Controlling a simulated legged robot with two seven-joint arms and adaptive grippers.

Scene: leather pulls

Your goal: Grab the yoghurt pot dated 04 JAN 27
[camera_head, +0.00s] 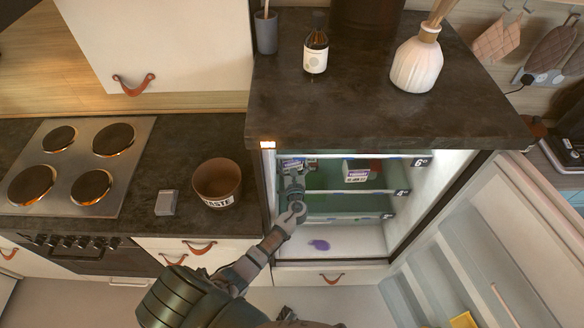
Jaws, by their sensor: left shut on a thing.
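The fridge is open below the dark worktop. My left gripper (293,184) reaches in at the left of its upper shelf and is shut on a small white and purple yoghurt pot (298,164), mostly hidden behind the gripper. A second yoghurt pot (356,171), white with a purple label, stands on the same shelf further right, apart from my gripper. Its label bears small print with a date line that is too small to read surely. The date on the held pot cannot be read.
The fridge door (470,245) stands open at the right. A purple spill (320,245) lies on the fridge floor. A brown waste bin (217,184) stands on the left counter beside the hob (78,165). A bottle (316,50) and a white diffuser (416,65) stand on the worktop above.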

